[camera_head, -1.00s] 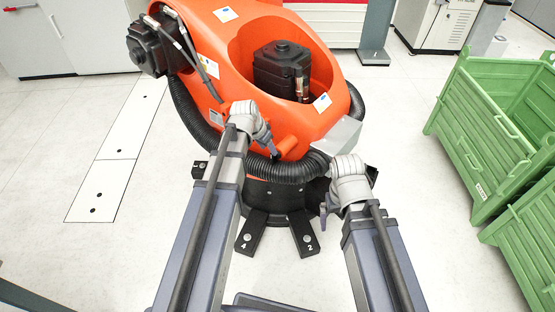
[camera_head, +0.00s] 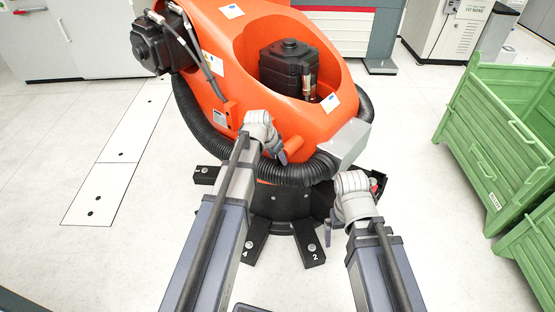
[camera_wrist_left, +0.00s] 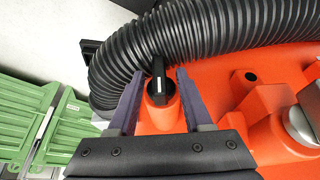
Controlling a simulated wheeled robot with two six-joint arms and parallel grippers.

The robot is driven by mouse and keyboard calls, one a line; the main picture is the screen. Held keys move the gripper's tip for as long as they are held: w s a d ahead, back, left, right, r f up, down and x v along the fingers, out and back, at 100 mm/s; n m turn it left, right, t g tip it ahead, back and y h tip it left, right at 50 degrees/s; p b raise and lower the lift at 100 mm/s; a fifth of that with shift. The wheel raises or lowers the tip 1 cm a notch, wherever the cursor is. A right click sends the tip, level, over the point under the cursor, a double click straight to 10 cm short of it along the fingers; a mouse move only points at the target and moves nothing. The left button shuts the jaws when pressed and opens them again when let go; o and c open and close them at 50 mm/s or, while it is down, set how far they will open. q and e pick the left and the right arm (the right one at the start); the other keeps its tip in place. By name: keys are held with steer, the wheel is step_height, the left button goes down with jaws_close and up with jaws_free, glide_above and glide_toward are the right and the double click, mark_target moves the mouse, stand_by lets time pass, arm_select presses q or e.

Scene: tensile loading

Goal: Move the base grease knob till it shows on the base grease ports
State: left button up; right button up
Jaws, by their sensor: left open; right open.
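The base grease knob (camera_wrist_left: 158,68) is a black bar with a white mark, set in a round orange boss (camera_wrist_left: 160,112) in the left wrist view. The bar points away from my wrist, towards a black ribbed hose. My left gripper (camera_wrist_left: 161,73) is open, with one finger on each side of the knob and a visible gap to it. In the head view my left gripper (camera_head: 282,155) is at the orange machine's lower front, and I cannot make out the knob there. No port lettering is readable. My right gripper (camera_head: 331,220) is open and empty beside the black base.
The orange machine (camera_head: 228,62) stands on a black base with feet (camera_head: 310,245). The ribbed hose (camera_head: 290,175) curves around its front, close to my left gripper. A grey box (camera_head: 346,143) is above my right wrist. Green crates (camera_head: 497,135) stand at right; floor lies clear between.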

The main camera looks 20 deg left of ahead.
arm_select(q)
jaws_close()
stand_by(0.4)
steer(key=shift+d, duration=0.1)
steer(key=shift+s+d+f+m+t+y+b, duration=0.1)
steer(key=shift+d+m+t+y+b, duration=0.15)
steer(key=shift+t+y+b, duration=0.6)
steer(key=y, duration=0.1)
steer(key=y+b, duration=0.1)
steer(key=y, duration=0.1)
steer(key=shift+d+f+m+t, duration=0.1)
steer(key=shift+f+m+t, duration=0.1)
steer(key=shift+m+t, duration=0.15)
steer(key=t+y+b, duration=0.1)
steer(key=y+b, duration=0.1)
steer(key=b, duration=0.1)
steer(key=m+t+y+b, duration=0.1)
steer(key=y+b, duration=0.1)
steer(key=b, duration=0.2)
steer(key=t+y+b, duration=0.2)
steer(key=b, duration=0.2)
steer(key=shift+d+f+m, duration=0.25)
steer(key=shift+f+m, duration=0.05)
steer(key=shift+m, duration=0.1)
steer(key=shift+r+t+y+b, duration=0.2)
steer(key=shift+t+y+b, duration=0.1)
steer(key=shift+y+b, duration=0.35)
